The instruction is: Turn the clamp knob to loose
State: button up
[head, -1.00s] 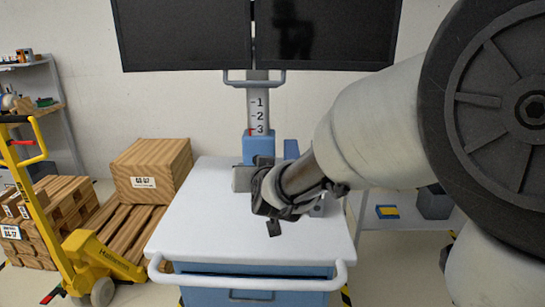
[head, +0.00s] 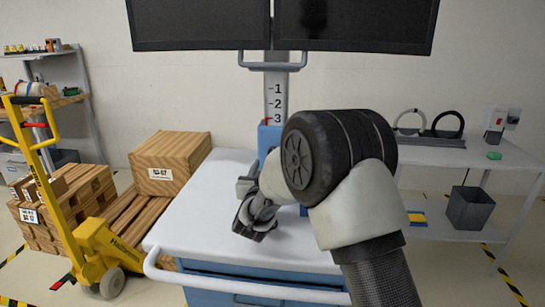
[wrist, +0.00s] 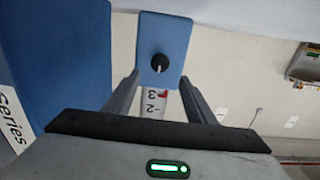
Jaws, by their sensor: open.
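The clamp is a blue block (head: 268,140) on the grey post (head: 275,95), at the back of the cart, partly hidden by my arm in the head view. A red mark shows by the 3 on the post's scale. In the wrist view the blue block (wrist: 170,35) carries a round black knob (wrist: 158,63) with a pale pointer line, pointing roughly down in the picture. My gripper (wrist: 159,78) is open, its two fingers on either side of the knob in the picture. I cannot tell whether they touch it. The head view hides the knob.
The white cart top (head: 190,215) is mostly clear, with a white front rail (head: 230,283). Two dark monitors (head: 200,25) hang above. A yellow pallet truck (head: 95,240) and wooden boxes (head: 170,165) stand left; a shelf table (head: 480,153) stands right.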

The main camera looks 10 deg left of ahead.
jog(key=w, duration=0.8)
jog(key=shift+w+d, duration=0.15)
jog(key=shift+c, duration=0.3)
jog(key=c, duration=1)
jog(key=shift+o, duration=0.2)
